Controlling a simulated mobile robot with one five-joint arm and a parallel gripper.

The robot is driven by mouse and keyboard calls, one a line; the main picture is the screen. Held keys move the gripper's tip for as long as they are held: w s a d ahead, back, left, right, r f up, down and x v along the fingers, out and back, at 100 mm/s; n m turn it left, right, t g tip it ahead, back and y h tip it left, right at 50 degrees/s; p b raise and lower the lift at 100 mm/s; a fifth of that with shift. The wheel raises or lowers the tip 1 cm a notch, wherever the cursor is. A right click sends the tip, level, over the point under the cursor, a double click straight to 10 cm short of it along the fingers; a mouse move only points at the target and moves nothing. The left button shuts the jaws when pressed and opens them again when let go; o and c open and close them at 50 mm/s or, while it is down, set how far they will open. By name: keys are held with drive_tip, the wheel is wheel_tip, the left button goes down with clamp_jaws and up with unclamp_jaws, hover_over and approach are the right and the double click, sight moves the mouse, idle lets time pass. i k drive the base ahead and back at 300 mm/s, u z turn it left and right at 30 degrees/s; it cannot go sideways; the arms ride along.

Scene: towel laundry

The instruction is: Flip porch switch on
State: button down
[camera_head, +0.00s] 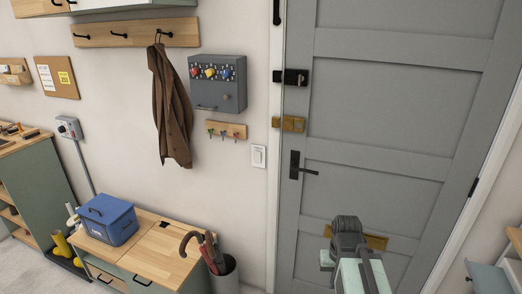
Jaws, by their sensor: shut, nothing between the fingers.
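A white wall switch (258,156) is on the pale wall just left of the grey door, at about the height of the door handle. It is too small to tell which way its rocker is set, and no label can be read. My gripper (347,224) is at the lower right, in front of the lower part of the door. It is dark grey, shut and empty. In the picture it is to the right of the switch and below it, clearly apart from it.
The grey door (390,120) has a black handle (302,167). A brown coat (170,105), a grey wall box (217,84) and a key rack (226,130) hang left of the switch. Below are an umbrella bin (224,275) and a bench with a blue box (107,219).

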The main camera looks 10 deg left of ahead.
sight(257, 154)
drive_tip(key=i, duration=0.85)
drive_tip(key=u, duration=2.5)
